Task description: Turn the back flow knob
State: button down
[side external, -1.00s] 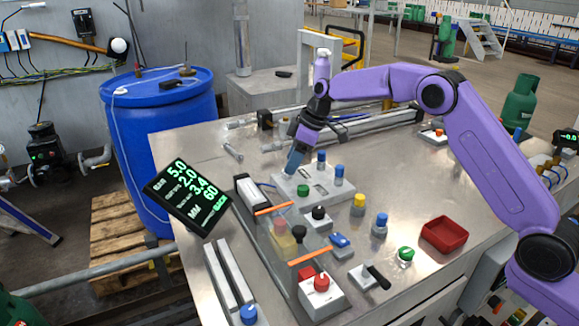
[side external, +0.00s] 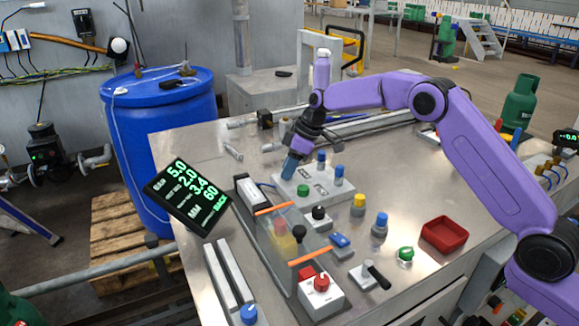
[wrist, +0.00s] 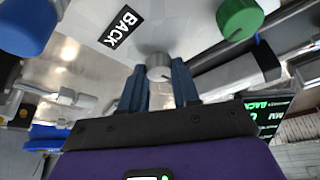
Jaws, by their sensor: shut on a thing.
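The pale knob panel (side external: 318,196) lies on the metal table. It carries a green knob (side external: 303,190) and two blue-topped knobs at its far right, one of them a blue knob (side external: 339,171). In the wrist view a grey metallic knob (wrist: 159,62) stands beside the black BACK label (wrist: 120,27). My gripper (wrist: 160,84) is shut on this grey knob, a blue finger on either side. In the side view my gripper (side external: 289,170) points down at the panel's far left corner and hides the knob. The knob's turn angle cannot be read.
A tilted black display (side external: 187,196) with green figures stands left of the panel. A clear-walled conveyor with orange bars (side external: 310,256) is in front. Several buttons, a black lever (side external: 377,275) and a red tray (side external: 444,235) stand to the right. Bare table separates them.

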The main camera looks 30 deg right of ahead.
jog(key=shift+m, duration=0.3)
jog(key=m, duration=0.2)
jog(key=m+t+h, duration=0.1)
jog(key=m, duration=0.1)
jog(key=shift+s+a+t, duration=0.1)
jog(key=shift+a+t, duration=0.05)
jog(key=shift+t, duration=0.15)
jog(key=shift+m+h, duration=0.8)
jog(key=shift+m, duration=1.3)
jog(key=c, duration=0.8)
grip_release()
jog(key=v, duration=1.7)
jog(key=shift+s+a+r, duration=0.1)
jog(key=shift+s+r, duration=0.05)
jog(key=shift+s, duration=0.25)
